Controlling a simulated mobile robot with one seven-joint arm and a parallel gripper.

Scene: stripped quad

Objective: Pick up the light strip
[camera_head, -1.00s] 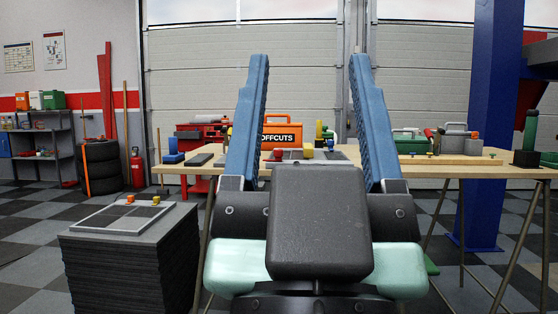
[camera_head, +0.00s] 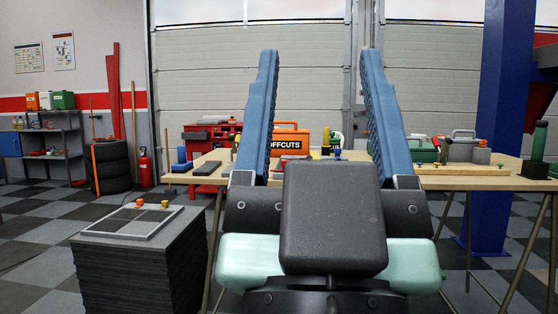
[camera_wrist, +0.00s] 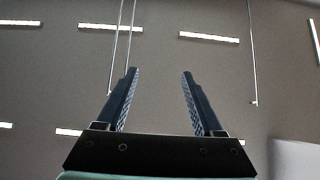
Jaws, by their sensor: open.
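A long, pale wood-coloured strip (camera_head: 465,170) lies on the right part of the workbench (camera_head: 205,178) in the head view, along its front. It looks like the light strip, but its colour is close to the bench top and its left end is hard to make out. Small coloured knobs stand beside or on it; I cannot tell which. My gripper (camera_head: 320,52) is raised in front of the bench, its two blue fingers wide apart and pointing up, with nothing between them. The wrist view shows my gripper (camera_wrist: 159,72) open and empty against the ceiling. The strip is not in that view.
An orange OFFCUTS box (camera_head: 288,141) stands on the bench, partly behind my fingers. A dark green cylinder on a black block (camera_head: 537,170) stands at the right end. A grey stack (camera_head: 125,270) with a panel on top is at front left. A blue pillar (camera_head: 503,90) rises at right.

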